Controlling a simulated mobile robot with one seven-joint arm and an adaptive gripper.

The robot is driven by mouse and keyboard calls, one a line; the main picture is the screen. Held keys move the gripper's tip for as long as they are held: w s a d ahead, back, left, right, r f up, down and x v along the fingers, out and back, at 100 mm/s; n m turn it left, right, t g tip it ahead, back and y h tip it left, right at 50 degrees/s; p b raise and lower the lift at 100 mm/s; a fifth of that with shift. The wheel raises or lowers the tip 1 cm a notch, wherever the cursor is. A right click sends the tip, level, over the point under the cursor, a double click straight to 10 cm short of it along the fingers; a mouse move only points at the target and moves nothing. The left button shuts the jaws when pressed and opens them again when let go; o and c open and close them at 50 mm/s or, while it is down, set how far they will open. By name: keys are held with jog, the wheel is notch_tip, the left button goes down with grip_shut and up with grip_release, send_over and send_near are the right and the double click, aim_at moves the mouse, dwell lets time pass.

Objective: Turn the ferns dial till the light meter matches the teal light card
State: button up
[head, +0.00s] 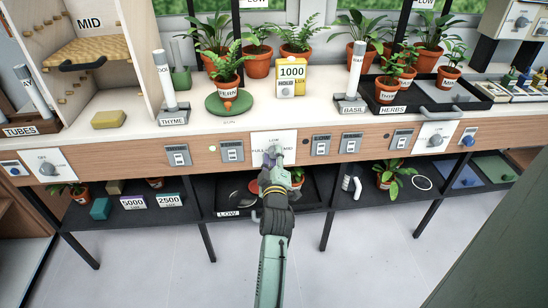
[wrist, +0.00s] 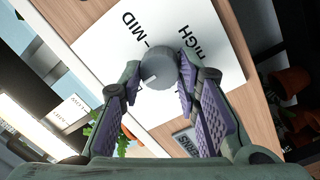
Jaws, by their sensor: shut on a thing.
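A round grey dial (wrist: 159,66) sits on a white plate (wrist: 105,45) with MID and HIGH printed on it. The plate (head: 286,138) is at the middle of the wooden front panel in the head view. My gripper (wrist: 160,78) has its purple finger pads on both sides of the dial and is shut on it; it also shows in the head view (head: 275,160). A pale mark shows on the dial's face. A yellow box reading 1000 (head: 291,78) stands on the bench; I cannot tell whether it is the light meter. A teal block (head: 100,208) is on the lower shelf; its face is unreadable.
A potted fern (head: 227,74) stands on a green disc (head: 228,103) behind the panel. Grey switches (head: 177,155) flank the dial plate, with other dials (head: 436,134) further out. Cards reading 5000 (head: 133,202) and 2500 (head: 169,201) are on the lower shelf.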

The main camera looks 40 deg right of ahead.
jog(key=shift+m, duration=0.3)
jog(key=m, duration=0.3)
jog(key=shift+r+m, duration=0.15)
jog(key=shift+m, duration=0.25)
jog(key=m+y+p, duration=0.1)
jog(key=m, duration=0.7)
jog(key=m+p, duration=0.1)
jog(key=m, duration=0.3)
jog(key=shift+s+d+y+p, duration=0.1)
jog(key=shift+d+y+p, duration=0.1)
jog(key=shift+y+p, duration=0.15)
jog(key=shift+r, duration=0.1)
jog(key=o, duration=1.2)
jog(key=shift+c, duration=0.2)
